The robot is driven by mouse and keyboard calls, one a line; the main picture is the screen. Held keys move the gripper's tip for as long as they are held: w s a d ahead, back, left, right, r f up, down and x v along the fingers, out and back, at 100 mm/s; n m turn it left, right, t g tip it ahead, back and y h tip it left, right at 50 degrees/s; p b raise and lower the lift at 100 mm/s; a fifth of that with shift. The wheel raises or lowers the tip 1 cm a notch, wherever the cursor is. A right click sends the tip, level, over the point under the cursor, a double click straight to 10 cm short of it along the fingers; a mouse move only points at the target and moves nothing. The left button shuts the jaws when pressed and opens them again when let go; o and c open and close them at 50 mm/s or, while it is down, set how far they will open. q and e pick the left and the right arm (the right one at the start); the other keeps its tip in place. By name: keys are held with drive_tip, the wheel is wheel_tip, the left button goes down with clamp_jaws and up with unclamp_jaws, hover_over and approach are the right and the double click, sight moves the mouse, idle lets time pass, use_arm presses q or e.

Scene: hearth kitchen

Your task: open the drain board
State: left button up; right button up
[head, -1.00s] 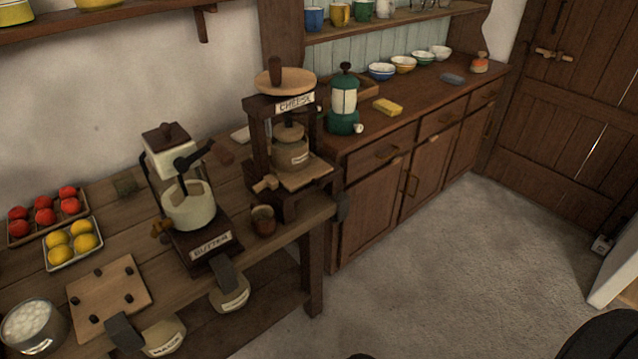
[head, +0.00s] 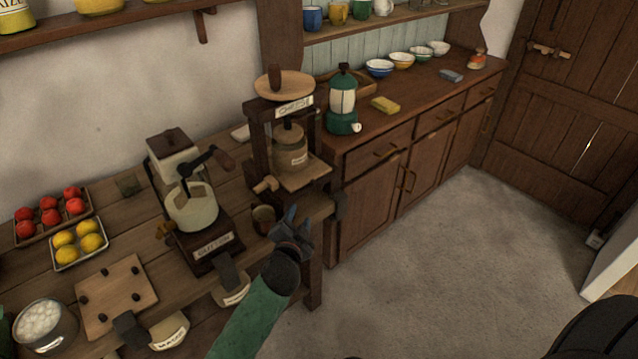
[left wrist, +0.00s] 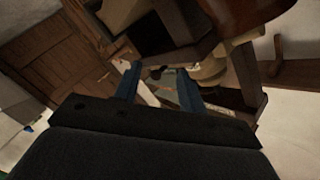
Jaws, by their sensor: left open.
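The cheese press (head: 262,150) stands at the right end of the wooden bench, with a labelled pot (head: 289,150) inside its frame. A pale wooden board (head: 305,174), which looks like the drain board, lies under the pot, with a wooden peg or handle (head: 266,184) at its front left. My left gripper (head: 292,220) is open and empty, in front of and below the board, apart from it. In the left wrist view its two blue fingers (left wrist: 159,72) point at dark wooden parts of the press, and the board cannot be told clearly there. My right gripper is not in view.
A small brown cup (head: 263,219) stands on the bench just left of my gripper. A sideboard (head: 372,205) with a green lantern-like pot (head: 342,103) is at the right. The floor in front is clear.

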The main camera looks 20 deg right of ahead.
sight(318, 188)
use_arm(q)
drive_tip(key=w+d+r+m, duration=0.1)
drive_tip(key=w+d, duration=0.1)
drive_tip(key=w+d+r+m+h+p, duration=0.1)
drive_tip(key=w+d, duration=0.1)
drive_tip(key=d, duration=0.1)
drive_tip(key=w+d+r+m+h+p, duration=0.1)
drive_tip(key=w+d, duration=0.1)
drive_tip(key=d, duration=0.1)
drive_tip(key=shift+w, duration=0.3)
drive_tip(key=shift+w+d+f, duration=0.2)
drive_tip(key=shift+w+d, duration=0.1)
drive_tip(key=shift+w, duration=0.2)
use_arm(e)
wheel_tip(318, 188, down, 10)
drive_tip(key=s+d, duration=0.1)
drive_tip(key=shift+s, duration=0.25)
use_arm(q)
drive_tip(key=shift+c, duration=0.2)
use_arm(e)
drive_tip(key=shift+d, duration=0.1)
